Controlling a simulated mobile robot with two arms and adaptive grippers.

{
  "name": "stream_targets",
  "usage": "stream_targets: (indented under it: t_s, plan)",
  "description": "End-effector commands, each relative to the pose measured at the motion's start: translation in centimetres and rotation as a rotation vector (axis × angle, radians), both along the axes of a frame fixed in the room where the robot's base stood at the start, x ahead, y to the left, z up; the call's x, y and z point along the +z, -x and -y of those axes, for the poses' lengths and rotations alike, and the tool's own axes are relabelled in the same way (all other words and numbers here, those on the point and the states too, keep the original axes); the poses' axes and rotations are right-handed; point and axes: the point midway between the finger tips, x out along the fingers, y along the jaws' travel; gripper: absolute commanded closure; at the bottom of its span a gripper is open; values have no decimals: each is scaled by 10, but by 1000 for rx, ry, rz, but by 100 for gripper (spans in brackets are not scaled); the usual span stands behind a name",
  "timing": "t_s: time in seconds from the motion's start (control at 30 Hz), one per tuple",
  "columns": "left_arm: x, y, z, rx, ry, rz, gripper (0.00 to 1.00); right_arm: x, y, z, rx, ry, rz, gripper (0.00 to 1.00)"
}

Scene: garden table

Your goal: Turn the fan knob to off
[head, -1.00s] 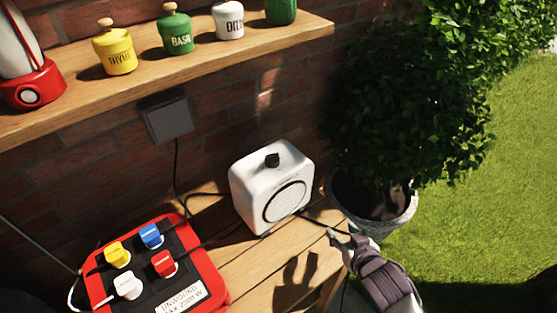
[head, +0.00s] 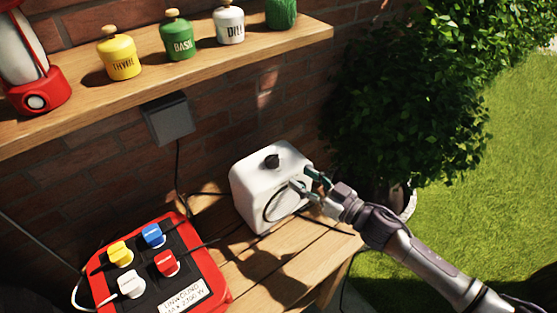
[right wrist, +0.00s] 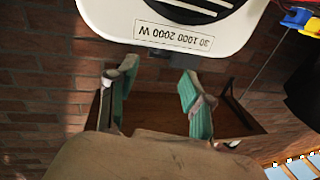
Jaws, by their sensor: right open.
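The fan is a white box-shaped unit (head: 248,190) with a round grille on its front, standing on the wooden table. Its black knob (head: 271,161) sits on top. My right gripper (head: 307,184) is open and empty, close in front of the fan's right side and lower than the knob. It covers part of the grille. In the right wrist view the fan (right wrist: 105,18) appears upside down at the top, beyond the open fingers (right wrist: 160,95). The knob is not visible there. I cannot tell whether the fingers touch the fan. My left gripper is not in view.
A red power strip (head: 215,285) with several coloured plugs lies at the front left of the table (head: 290,255). Cables run from it. A wooden shelf (head: 240,55) with jars hangs above. A potted bush (head: 400,110) stands at the right.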

Motion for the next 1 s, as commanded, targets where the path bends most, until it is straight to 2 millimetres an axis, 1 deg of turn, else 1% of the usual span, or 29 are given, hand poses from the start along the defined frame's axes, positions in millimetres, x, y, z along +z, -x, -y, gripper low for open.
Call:
stream_targets:
  t_s: [0.03,0.2,0.4,0.6,0.83,0.87,1.0]
  plan:
    - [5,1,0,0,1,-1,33,4,-9,-10,0,-2,3,49]
    - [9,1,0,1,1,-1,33,3,-33,-35,-1,-3,1,49]
    - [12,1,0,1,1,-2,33,1,-51,-56,-1,-1,1,49]
    - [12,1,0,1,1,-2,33,0,-58,-63,-2,0,0,49]
    - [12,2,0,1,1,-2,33,0,-58,-63,-2,0,0,49]
    - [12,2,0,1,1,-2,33,0,-58,-63,-2,0,0,53]
    - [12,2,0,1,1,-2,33,0,-58,-63,-2,1,1,76]
